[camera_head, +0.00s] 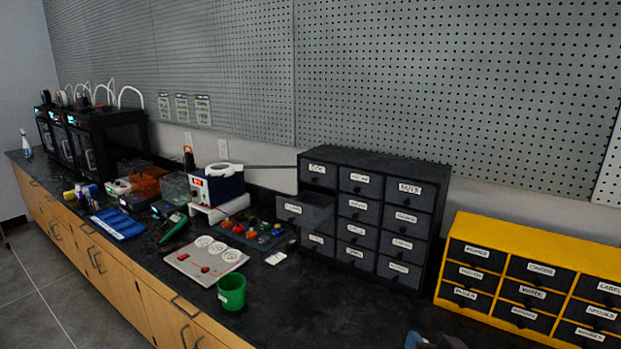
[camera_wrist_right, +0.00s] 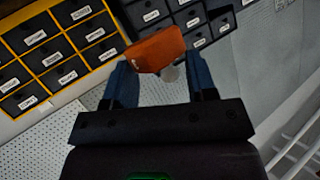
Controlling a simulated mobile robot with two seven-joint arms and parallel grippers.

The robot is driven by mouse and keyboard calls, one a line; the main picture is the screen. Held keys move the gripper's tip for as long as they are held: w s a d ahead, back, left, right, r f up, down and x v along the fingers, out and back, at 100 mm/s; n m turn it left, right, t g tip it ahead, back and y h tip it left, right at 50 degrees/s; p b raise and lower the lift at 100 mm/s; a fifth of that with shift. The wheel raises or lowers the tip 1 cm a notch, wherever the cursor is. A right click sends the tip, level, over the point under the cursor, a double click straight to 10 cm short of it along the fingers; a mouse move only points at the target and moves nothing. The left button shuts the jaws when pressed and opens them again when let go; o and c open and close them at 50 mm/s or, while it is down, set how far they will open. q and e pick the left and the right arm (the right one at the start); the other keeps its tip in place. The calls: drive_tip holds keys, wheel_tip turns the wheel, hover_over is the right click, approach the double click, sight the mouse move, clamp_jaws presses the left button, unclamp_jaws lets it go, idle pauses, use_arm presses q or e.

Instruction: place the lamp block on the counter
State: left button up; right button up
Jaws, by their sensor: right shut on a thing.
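My right gripper (camera_wrist_right: 160,66) is shut on an orange block, which I take to be the lamp block (camera_wrist_right: 153,48). The block sits between the two blue fingertips in the right wrist view, with a small pale round part (camera_wrist_right: 170,73) beneath it. In the head view only a bit of my right gripper (camera_head: 425,341) shows at the bottom edge, and the block cannot be made out there. The black counter (camera_head: 335,312) runs along the wall. My left gripper is not in view.
A dark drawer cabinet (camera_head: 374,166) has one drawer (camera_head: 304,211) pulled out. A yellow drawer cabinet (camera_head: 450,240) stands at right. A green cup (camera_head: 232,292), a grey panel with white discs (camera_head: 206,261) and a board of small parts (camera_head: 252,234) stand left. The front-centre counter is clear.

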drive_tip(key=shift+s+d+f, duration=0.1)
drive_tip(key=shift+s+f, duration=0.1)
drive_tip(key=shift+f, duration=0.1)
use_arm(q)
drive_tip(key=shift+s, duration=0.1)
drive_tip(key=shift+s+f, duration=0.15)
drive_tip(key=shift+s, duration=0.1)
